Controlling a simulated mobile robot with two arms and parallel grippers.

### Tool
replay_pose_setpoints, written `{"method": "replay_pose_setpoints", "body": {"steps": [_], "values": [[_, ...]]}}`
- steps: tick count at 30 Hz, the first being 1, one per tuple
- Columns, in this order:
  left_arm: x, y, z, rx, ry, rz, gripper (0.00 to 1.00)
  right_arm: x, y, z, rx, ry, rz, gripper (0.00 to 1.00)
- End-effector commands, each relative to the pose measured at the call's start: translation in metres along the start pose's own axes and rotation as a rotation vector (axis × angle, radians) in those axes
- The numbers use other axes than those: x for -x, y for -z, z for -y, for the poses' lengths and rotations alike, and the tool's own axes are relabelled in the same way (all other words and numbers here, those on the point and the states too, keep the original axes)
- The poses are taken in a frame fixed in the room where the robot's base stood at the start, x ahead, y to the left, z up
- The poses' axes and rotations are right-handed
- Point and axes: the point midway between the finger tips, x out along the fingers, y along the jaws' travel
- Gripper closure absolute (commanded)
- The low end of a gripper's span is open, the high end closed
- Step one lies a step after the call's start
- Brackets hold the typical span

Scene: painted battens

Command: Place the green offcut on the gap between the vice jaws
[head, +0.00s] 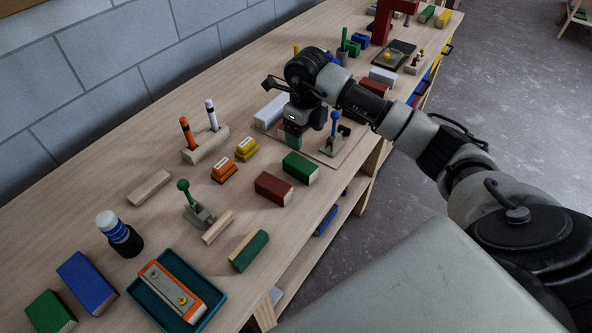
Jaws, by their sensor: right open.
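My right gripper (293,122) is above the bench, pointing down, with its jaws open. A small dark green piece (293,139), likely the green offcut, shows right under it. The fingers partly hide it, and I cannot tell if they touch it. Pale grey blocks (269,111) show beside the gripper and may be the vice jaws; the arm hides most of the space between them. Other green blocks lie nearer, one (300,168) just right of the gripper and one (249,251) further forward. My left gripper is not in view.
A toggle clamp with blue handle (335,125) stands close right of the gripper. A dark red block (273,188), orange and yellow blocks, and a marker holder (206,146) are nearby. A tall red fixture (381,22) stands at the far end.

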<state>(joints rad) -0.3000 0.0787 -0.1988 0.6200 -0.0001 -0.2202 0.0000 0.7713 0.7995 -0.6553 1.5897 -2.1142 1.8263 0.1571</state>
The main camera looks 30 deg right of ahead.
Motion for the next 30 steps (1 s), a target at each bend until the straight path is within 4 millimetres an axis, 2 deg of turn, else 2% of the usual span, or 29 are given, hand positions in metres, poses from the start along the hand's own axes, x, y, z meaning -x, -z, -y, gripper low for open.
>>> {"method": "replay_pose_setpoints", "body": {"steps": [6,13,17,21,30], "values": [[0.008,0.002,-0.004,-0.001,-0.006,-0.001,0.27,-0.033,0.000,-0.002,0.002,-0.006,-0.001,0.22],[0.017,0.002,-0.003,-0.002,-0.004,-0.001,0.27,-0.051,-0.003,-0.005,0.003,-0.008,-0.002,0.22],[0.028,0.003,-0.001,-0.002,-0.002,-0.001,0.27,-0.070,-0.007,-0.009,0.004,-0.011,-0.001,0.22],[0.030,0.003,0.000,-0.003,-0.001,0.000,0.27,-0.088,-0.007,-0.008,0.004,-0.008,0.001,0.22],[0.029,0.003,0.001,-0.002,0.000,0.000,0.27,-0.094,-0.007,-0.008,0.005,-0.007,0.003,0.24]]}}
